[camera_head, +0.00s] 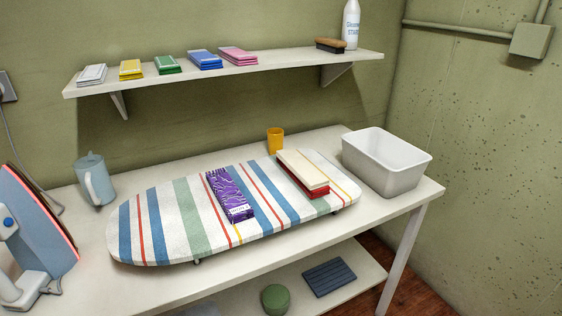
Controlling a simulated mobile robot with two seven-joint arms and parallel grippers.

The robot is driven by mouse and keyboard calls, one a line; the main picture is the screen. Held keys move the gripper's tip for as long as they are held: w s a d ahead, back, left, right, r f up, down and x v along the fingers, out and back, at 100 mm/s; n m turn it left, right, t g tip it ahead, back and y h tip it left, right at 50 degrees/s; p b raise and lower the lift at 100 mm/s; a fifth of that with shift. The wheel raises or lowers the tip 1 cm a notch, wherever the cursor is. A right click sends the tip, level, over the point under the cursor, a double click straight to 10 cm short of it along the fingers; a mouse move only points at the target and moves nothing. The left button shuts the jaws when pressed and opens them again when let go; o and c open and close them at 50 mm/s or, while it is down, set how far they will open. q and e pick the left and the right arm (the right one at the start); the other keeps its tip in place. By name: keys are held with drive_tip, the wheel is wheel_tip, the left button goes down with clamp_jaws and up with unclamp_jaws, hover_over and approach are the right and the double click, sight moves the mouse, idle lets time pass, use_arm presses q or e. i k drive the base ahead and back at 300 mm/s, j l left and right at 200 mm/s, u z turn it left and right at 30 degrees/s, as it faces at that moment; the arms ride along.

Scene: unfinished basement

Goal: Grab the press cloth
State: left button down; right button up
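A striped tabletop ironing board (160,225) lies on the white table. On its right half, a flat cream folded piece (303,168), which looks like cloth, rests on a red flat piece (318,192). To their left a purple patterned flat item (229,192) with a pale label end lies on the board. I cannot tell for certain which of these is the press cloth. Neither of my grippers shows in the head view.
An iron (35,225) stands upright at the left, near a blue-grey jug (95,180). A yellow cup (275,140) is behind the board and a white bin (400,178) at its right. The wall shelf (290,66) holds folded packets, a brush (330,45) and a bottle (351,25).

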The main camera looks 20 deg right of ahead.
sight(310, 177)
drive_tip(key=i+l+u, duration=0.1)
drive_tip(key=l+u, duration=0.3)
drive_tip(key=l, duration=0.25)
drive_tip(key=l+u, duration=0.45)
drive_tip(key=l, duration=0.25)
